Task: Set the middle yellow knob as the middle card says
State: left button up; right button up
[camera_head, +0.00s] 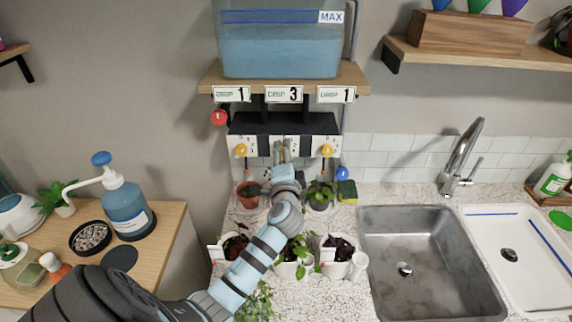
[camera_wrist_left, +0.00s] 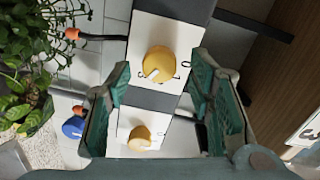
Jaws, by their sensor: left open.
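In the head view, the middle card (camera_head: 283,95) reads 3, and the cards either side each read 1. Below hangs a dark box with white dial plates. The left yellow knob (camera_head: 241,149) and right yellow knob (camera_head: 327,150) show; my left gripper (camera_head: 283,150) hides the middle one. In the left wrist view, the middle yellow knob (camera_wrist_left: 159,62) has a white pointer line toward the picture's lower left. My left gripper (camera_wrist_left: 160,83) is open, its teal fingers either side of that knob's near edge; contact is not clear. The right yellow knob (camera_wrist_left: 139,137) shows lower down. My right gripper is out of view.
A water tank (camera_head: 280,50) stands on the shelf above. A red ball valve (camera_head: 219,118) is at the box's left. Several potted plants stand on the counter under the box and my arm. A sink (camera_head: 405,268) lies to the right.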

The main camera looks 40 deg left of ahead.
pick_arm(q)
jog(key=v, duration=1.1)
jog(key=shift+a, duration=0.15)
